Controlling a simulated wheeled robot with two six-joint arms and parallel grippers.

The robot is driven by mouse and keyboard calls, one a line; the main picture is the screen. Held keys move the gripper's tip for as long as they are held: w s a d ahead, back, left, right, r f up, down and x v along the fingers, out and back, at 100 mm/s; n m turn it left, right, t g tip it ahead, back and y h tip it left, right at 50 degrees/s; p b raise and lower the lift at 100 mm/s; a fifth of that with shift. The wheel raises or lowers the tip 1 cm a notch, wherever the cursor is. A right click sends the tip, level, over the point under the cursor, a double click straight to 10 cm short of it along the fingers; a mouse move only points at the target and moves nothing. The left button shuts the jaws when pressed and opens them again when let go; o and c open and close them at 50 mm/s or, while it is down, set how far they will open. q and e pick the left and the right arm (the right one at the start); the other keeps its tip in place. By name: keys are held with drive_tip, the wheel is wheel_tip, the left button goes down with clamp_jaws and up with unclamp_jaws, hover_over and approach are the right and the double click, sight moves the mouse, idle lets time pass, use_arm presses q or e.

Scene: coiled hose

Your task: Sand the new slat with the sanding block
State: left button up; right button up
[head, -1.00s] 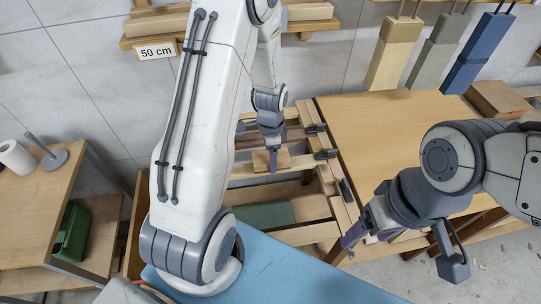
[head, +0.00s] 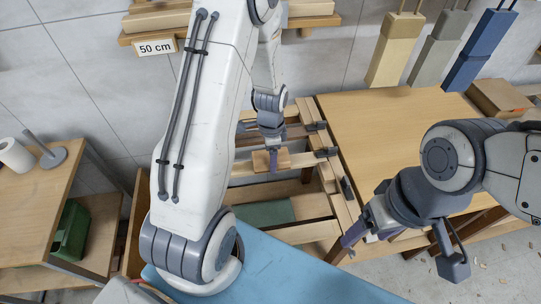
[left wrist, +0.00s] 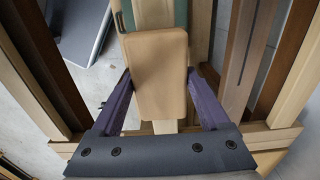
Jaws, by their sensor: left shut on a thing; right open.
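The sanding block (head: 262,161), a tan rounded wooden block, is between the fingers of my left gripper (head: 272,160). In the left wrist view the block (left wrist: 155,72) fills the space between the purple fingers of the left gripper (left wrist: 158,85). A pale slat (left wrist: 153,13) runs lengthwise under the block, and its near end shows below it. In the head view this slat (head: 305,160) lies across the wooden frame. I cannot tell whether block and slat touch. My right gripper (head: 352,238) is open and empty, right of the frame's near corner.
The frame (head: 322,142) has dark clamps along its right side and open gaps between slats. A green surface (head: 268,213) lies lower inside it. A wooden tabletop (head: 385,125) stands right, mostly clear. A blue surface (head: 300,275) is in front. A side table (head: 35,205) stands left.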

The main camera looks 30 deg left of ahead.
sight(261, 158)
use_arm(q)
drive_tip(key=shift+a, duration=0.1)
